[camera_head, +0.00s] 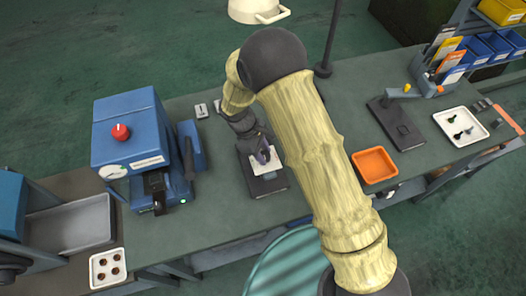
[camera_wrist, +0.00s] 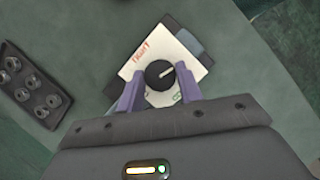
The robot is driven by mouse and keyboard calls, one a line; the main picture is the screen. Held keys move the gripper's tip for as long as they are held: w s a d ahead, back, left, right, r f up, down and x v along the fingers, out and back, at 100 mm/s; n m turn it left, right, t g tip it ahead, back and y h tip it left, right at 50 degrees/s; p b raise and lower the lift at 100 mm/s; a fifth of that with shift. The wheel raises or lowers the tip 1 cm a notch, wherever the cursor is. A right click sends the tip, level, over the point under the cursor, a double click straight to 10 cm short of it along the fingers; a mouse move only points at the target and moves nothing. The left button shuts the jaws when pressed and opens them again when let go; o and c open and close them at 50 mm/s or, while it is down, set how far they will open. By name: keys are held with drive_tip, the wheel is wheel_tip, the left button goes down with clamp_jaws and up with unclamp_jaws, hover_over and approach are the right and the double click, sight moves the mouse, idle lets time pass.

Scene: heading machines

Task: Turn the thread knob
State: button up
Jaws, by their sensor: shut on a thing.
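The thread knob (camera_wrist: 159,74) is a round black dial with a pale pointer line toward the upper right. It sits on a white plate (camera_wrist: 146,51) with red lettering at its left and green marks near its lower right. In the head view the white plate (camera_head: 260,168) lies on a dark block on the bench, and the knob is hidden by my arm. My gripper (camera_wrist: 160,85) has purple fingers on the left and right of the knob, closed on it. In the head view, my gripper (camera_head: 263,155) is over the plate.
A blue machine (camera_head: 128,128) with a red knob stands to the left. An orange tray (camera_head: 374,165) and a dark device (camera_head: 397,125) are to the right. A white tray (camera_head: 461,125) holds small dark parts. A dark rack (camera_wrist: 32,84) with round pieces shows in the wrist view.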

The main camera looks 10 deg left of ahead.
drive_tip(key=shift+w, duration=0.1)
drive_tip(key=m+g+b, duration=0.1)
drive_tip(key=m, duration=0.1)
drive_tip(key=shift+m, duration=0.4)
drive_tip(key=m, duration=0.2)
drive_tip(key=m+g+y+b, duration=0.1)
drive_tip(key=m, duration=0.1)
drive_tip(key=shift+w+m+g, duration=0.2)
drive_tip(key=shift+m+g, duration=0.1)
drive_tip(key=m+y, duration=0.1)
drive_tip(key=m, duration=0.2)
drive_tip(key=m+g+y+b, duration=0.1)
drive_tip(key=m, duration=0.2)
drive_tip(key=shift+d+r+m, duration=0.1)
drive_tip(key=shift+d+m, duration=0.05)
drive_tip(key=shift+m, duration=0.25)
drive_tip(key=o, duration=1)
